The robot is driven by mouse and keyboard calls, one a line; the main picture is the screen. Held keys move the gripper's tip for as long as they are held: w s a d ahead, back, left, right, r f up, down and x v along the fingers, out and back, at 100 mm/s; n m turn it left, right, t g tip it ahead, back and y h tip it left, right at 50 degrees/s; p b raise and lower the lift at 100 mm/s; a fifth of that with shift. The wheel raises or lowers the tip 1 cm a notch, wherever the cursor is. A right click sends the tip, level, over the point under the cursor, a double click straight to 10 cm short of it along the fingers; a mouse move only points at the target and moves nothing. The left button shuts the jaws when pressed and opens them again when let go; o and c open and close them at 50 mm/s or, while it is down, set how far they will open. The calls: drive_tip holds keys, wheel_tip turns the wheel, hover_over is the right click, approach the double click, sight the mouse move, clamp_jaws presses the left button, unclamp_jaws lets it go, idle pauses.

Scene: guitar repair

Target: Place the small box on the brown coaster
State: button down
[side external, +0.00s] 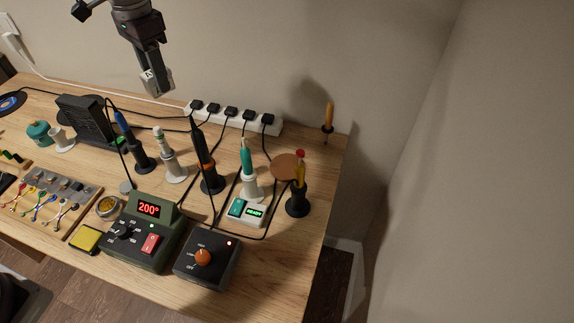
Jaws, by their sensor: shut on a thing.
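My gripper (158,86) hangs in the air at the upper left of the side external view, above the back of the workbench. It is shut on a small greyish thing at its tip, which appears to be the small box (160,80); the fingers and the box are hard to tell apart at this size. The brown coaster (285,167) is a round flat disc near the back right of the bench. My gripper is well to the left of it and higher. A soldering iron in a dark stand (297,200) overlaps the coaster's right front edge in the picture.
A white power strip (235,117) with several black plugs lies along the back. Several irons in stands and loose cables crowd the middle. A green station (140,232) and a black controller (207,257) stand in front. An orange-handled tool (329,117) stands upright at the back right.

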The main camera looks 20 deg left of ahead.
drive_tip(key=w+d+f+m, duration=0.2)
drive_tip(key=w+d+f, duration=0.2)
drive_tip(key=m, duration=1.1)
hover_over(273, 172)
wheel_tip(273, 172, down, 13)
wheel_tip(273, 172, down, 7)
drive_tip(key=shift+f, duration=0.2)
drive_tip(key=shift+f, duration=0.2)
drive_tip(key=c, duration=0.9)
unclamp_jaws()
